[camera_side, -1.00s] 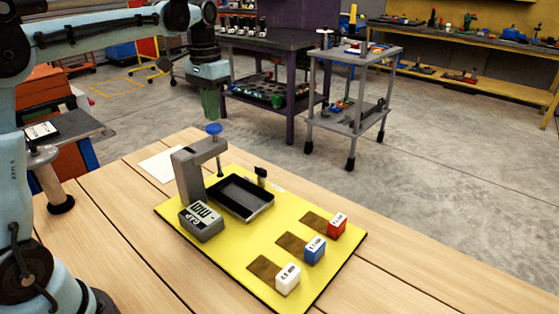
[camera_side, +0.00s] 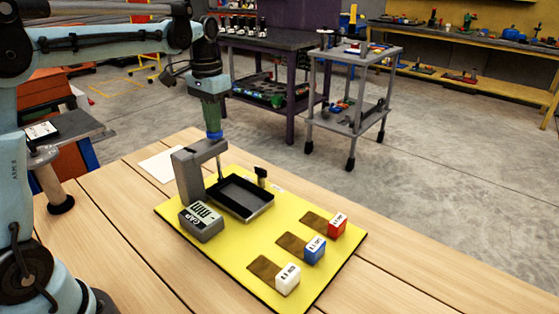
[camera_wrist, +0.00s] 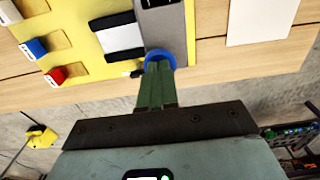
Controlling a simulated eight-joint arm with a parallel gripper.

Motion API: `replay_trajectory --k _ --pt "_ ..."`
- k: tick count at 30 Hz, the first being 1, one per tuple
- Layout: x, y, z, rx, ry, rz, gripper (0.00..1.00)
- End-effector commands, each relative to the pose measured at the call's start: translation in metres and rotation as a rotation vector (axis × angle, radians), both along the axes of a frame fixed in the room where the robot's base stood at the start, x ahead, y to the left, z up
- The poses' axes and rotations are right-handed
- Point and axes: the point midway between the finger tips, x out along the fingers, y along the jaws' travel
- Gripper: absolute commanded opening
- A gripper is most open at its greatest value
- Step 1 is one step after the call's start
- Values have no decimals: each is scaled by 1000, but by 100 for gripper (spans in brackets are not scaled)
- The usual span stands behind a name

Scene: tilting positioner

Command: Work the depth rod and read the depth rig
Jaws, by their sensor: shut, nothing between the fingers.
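The depth rig has a grey post and arm (camera_side: 196,153) on a yellow board (camera_side: 232,259). A thin rod (camera_side: 220,168) with a blue knob (camera_side: 214,135) passes through the arm's end above a shallow black tray (camera_side: 262,209). A grey readout box (camera_side: 203,224) stands in front of the post; I cannot read its small lettering surely. My gripper (camera_side: 212,128) is shut and empty, pointing down with its fingertips at the top of the knob. In the wrist view, the fingertips (camera_wrist: 157,66) overlap the blue knob (camera_wrist: 160,57), partly hiding it.
White (camera_side: 288,279), blue (camera_side: 314,250) and red (camera_side: 337,224) labelled blocks sit beside brown patches on the board's right part. A small black upright piece (camera_side: 262,176) stands by the tray's far edge. White paper (camera_side: 162,165) lies behind the post. The table's right front is clear.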

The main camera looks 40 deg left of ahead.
Motion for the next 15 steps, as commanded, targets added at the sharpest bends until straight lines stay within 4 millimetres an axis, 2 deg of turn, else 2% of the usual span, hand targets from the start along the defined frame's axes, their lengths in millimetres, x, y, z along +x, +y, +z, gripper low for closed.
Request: replay_trajectory --k 8,15 --pt "0 0 -1 0 0 0 0" --pt "0 0 18 0 -1 0 0"
